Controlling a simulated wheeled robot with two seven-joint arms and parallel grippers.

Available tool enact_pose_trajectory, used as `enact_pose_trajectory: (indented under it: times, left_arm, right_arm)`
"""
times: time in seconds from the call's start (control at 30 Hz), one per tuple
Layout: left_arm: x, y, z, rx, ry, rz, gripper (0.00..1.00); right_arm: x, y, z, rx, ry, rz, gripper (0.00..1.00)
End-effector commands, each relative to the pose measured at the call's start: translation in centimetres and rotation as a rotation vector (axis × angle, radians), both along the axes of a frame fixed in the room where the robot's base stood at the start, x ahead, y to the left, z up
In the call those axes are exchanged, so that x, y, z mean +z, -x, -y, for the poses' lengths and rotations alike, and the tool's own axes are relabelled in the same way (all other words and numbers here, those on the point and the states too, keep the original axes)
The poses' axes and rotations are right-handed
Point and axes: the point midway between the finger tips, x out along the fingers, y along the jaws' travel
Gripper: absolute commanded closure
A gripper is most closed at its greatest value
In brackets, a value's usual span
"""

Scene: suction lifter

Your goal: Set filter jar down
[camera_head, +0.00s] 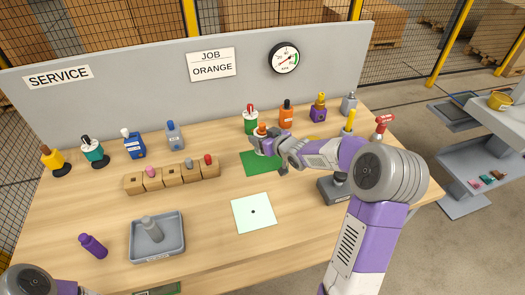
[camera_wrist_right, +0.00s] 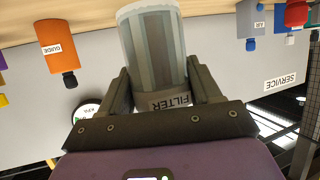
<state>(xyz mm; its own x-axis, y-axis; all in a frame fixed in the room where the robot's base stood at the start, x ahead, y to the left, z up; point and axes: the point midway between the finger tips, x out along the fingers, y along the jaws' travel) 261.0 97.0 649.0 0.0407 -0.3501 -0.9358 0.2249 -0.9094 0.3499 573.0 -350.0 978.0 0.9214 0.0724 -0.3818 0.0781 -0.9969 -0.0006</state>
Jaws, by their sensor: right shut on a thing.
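The filter jar (camera_wrist_right: 155,50) is a grey, ribbed, see-through cylinder with a "FILTER" label, seen in the right wrist view. My right gripper (camera_wrist_right: 162,92) is shut around its labelled end, one finger on each side. In the head view the right gripper (camera_head: 267,145) is over the back part of a green mat (camera_head: 262,165), and the jar is small and partly hidden there. I cannot tell whether its base touches the mat. Only a piece of my left arm shows at the lower left; its gripper is out of view.
An orange "GUIDE" bottle (camera_head: 286,115) and a green bottle (camera_head: 250,123) stand behind the gripper. A wooden block row (camera_head: 171,176) is to the left. A white pad (camera_head: 254,213) and a grey tray (camera_head: 157,238) lie nearer. A dark grey base (camera_head: 337,190) is at right.

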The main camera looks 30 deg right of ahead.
Motion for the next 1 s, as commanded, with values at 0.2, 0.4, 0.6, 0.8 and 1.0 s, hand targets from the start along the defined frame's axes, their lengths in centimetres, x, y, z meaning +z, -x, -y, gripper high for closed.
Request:
enact_pose_trajectory:
  times: [0.2, 0.4, 0.6, 0.8, 1.0]
  left_arm:
    - [-1.6, 0.0, 0.0, 0.000, 0.000, 0.000, 0.41]
    - [-2.0, 0.0, 0.0, 0.000, 0.000, 0.000, 0.41]
    - [-2.0, 0.0, 0.0, 0.000, 0.000, 0.000, 0.41]
    - [-2.2, 0.0, 0.0, 0.000, 0.000, 0.000, 0.41]
    - [-2.2, 0.0, 0.0, 0.000, 0.000, 0.000, 0.41]
  right_arm:
    - [-3.5, 0.0, -0.1, 0.002, -0.001, -0.002, 0.70]
    - [-4.8, 0.0, 0.0, 0.000, 0.001, 0.000, 0.70]
    - [-4.7, 0.0, 0.0, 0.000, 0.001, 0.000, 0.70]
    - [-5.0, 0.0, 0.0, 0.000, 0.001, -0.001, 0.23]
    - [-5.0, 0.0, 0.0, 0.000, 0.001, -0.001, 0.11]
